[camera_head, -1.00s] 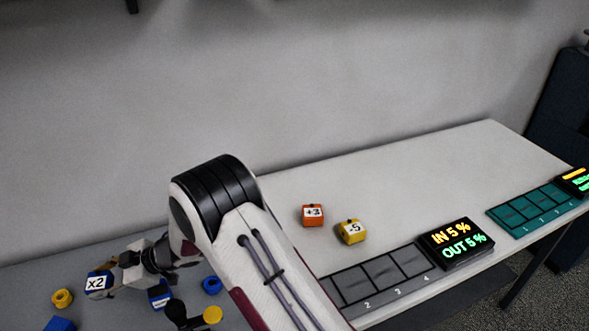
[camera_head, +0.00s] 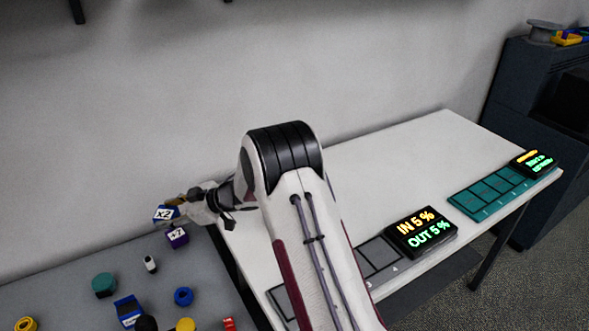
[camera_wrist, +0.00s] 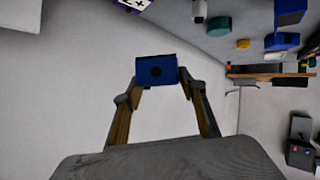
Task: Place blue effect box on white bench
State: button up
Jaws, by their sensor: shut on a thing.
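The blue effect box (camera_head: 163,214) has a white label reading x2. My gripper (camera_head: 181,209) is shut on it and holds it up at the left, over the grey table near its back edge. In the wrist view the blue box (camera_wrist: 157,70) sits between the two fingertips (camera_wrist: 158,82), with a dark round spot on the side facing the camera. The white bench (camera_head: 400,150) stands to the right of the grey table. My arm hides part of the bench.
A purple +7 box (camera_head: 177,238) is just below the held box. The grey table (camera_head: 70,270) carries a teal cylinder (camera_head: 104,284), a blue ring (camera_head: 183,296) and a blue block (camera_head: 129,311). A dark display (camera_head: 422,232) and green slot tray (camera_head: 487,194) line the bench's front edge.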

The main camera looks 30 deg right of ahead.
jog(key=s+d+r+m+t+h, duration=0.1)
jog(key=d+r+m+h, duration=0.1)
jog(key=d, duration=1)
jog(key=s+d+r+m+t+h, duration=0.1)
jog(key=s+d+r+m+h, duration=0.1)
jog(key=d, duration=1.1)
jog(key=s+d+r+m+t+h, duration=0.1)
jog(key=d+r+m, duration=0.1)
jog(key=d, duration=1.1)
jog(key=shift+s+d+r+m+t+h, duration=0.15)
jog(key=shift+s+r+m+t+h, duration=0.15)
jog(key=shift+r+m+h, duration=0.15)
jog(key=shift+f, duration=0.1)
jog(key=shift+f, duration=3.1)
jog(key=shift+f, duration=1.9)
